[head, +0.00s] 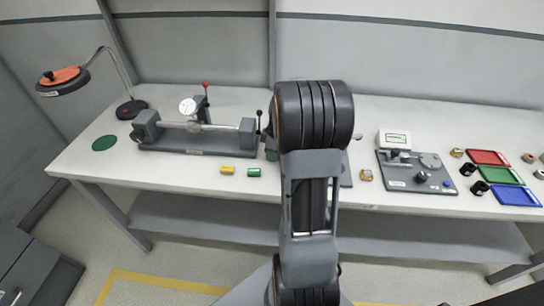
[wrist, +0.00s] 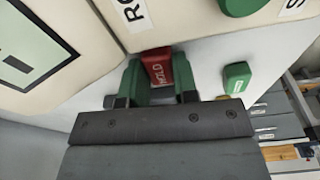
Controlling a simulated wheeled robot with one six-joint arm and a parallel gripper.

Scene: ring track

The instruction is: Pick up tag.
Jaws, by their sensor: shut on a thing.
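A red tag (wrist: 157,66) with white lettering that looks like "HOLD" is between the two green fingers of my gripper (wrist: 158,80) in the wrist view. The fingers are shut on it from both sides. Its upper end is close to a pale board edge, and I cannot tell whether it touches. In the head view my arm hides the gripper, and I do not see the red tag there.
A green tag (wrist: 236,77) lies right of the gripper. In the head view, a yellow block (head: 227,170) and a green block (head: 254,172) lie near the bench front. A gauge fixture (head: 195,135), a grey device plate (head: 417,172) and coloured trays (head: 489,158) stand on the bench.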

